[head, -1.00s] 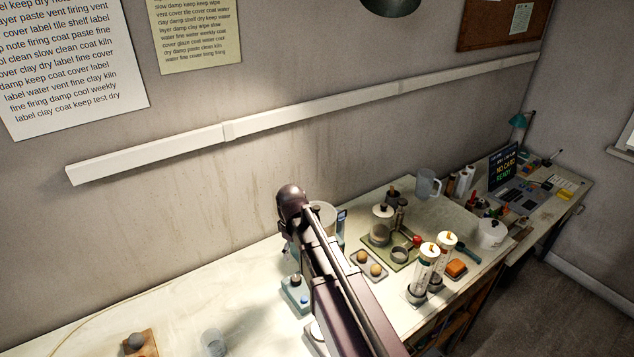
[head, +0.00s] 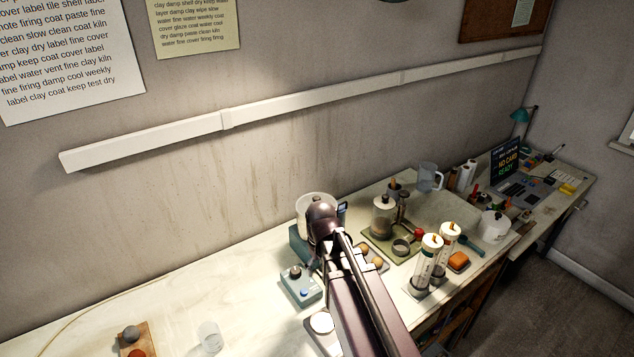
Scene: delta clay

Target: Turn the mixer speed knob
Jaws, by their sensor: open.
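A teal machine (head: 299,243) stands on the bench, with a pale round bowl (head: 311,203) at its top; I take it for the mixer. In front of it is a light-blue control box (head: 301,288) with a blue knob (head: 304,293) and a small dark knob or switch (head: 294,273). I cannot tell which of these is the speed knob or how far it is turned. My arm rises from the bottom and its dark rounded joint covers part of the teal machine and bowl. My gripper is hidden behind my arm.
A white round item (head: 321,322) lies close left of my arm. A clear cup (head: 209,337) and a wooden board (head: 137,339) are at the front left. The bench (head: 215,285) left of the box is mostly clear.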

